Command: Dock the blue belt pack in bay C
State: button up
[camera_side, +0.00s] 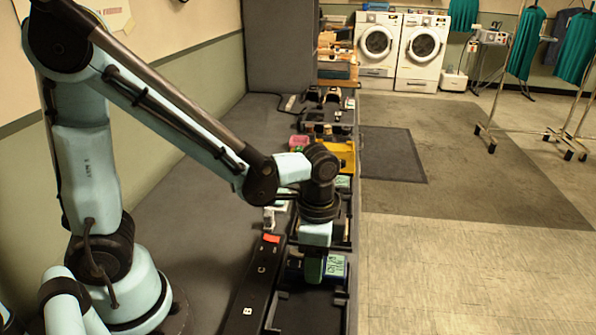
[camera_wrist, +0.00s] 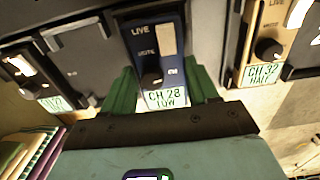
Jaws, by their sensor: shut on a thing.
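The bay C mark (camera_side: 262,269) on the black rail is level with the pack. I cannot tell whether the pack is fully seated.
A tan pack labelled CH 32 (camera_wrist: 270,35) sits right of the blue one in the wrist view. A black bay surface (camera_wrist: 82,65) lies to its left. A yellow item (camera_side: 342,153) stands farther along the bench. A red tab (camera_side: 271,238) marks the rail beyond C.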

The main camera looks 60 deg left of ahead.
jog(key=shift+f, duration=0.9)
dwell(0.3)
jog(key=o, duration=1.2)
jog(key=shift+o, duration=0.2)
jog(key=shift+r, duration=0.1)
notch_tip(320, 180, up, 12)
jog(key=s+a+n+t, duration=0.1)
jog(key=a+n+t, duration=0.6)
jog(key=n, duration=0.2)
jog(key=shift+a+f, duration=0.2)
jog(key=shift+f, duration=0.05)
